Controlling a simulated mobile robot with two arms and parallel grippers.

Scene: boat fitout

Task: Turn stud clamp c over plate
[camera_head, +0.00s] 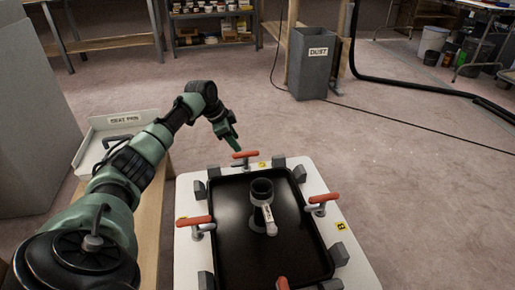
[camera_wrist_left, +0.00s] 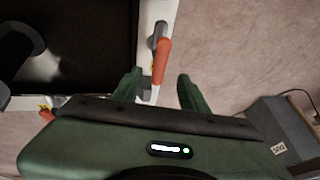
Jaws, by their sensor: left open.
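A black plate (camera_head: 290,235) with a raised rim lies on a white board (camera_head: 190,257). Orange-handled stud clamps stand around it: a far one (camera_head: 245,155), a left one (camera_head: 194,221), a right one (camera_head: 323,199) marked B, and a near one (camera_head: 283,283) cut off by the frame. The other yellow tags are too small to read, so I cannot tell which is c. The far clamp's handle lies along the board's edge. My left gripper (camera_head: 230,136) is open just beyond it; in the left wrist view, an orange handle (camera_wrist_left: 161,62) shows between the gripper's fingers (camera_wrist_left: 158,83), not gripped.
A dark cup-topped tool (camera_head: 262,190) with a pale labelled handle stands on the plate. Grey blocks (camera_head: 200,189) line the plate's rim. A white labelled tray (camera_head: 105,135) sits at left. A grey dust bin (camera_head: 312,62) stands behind on open floor.

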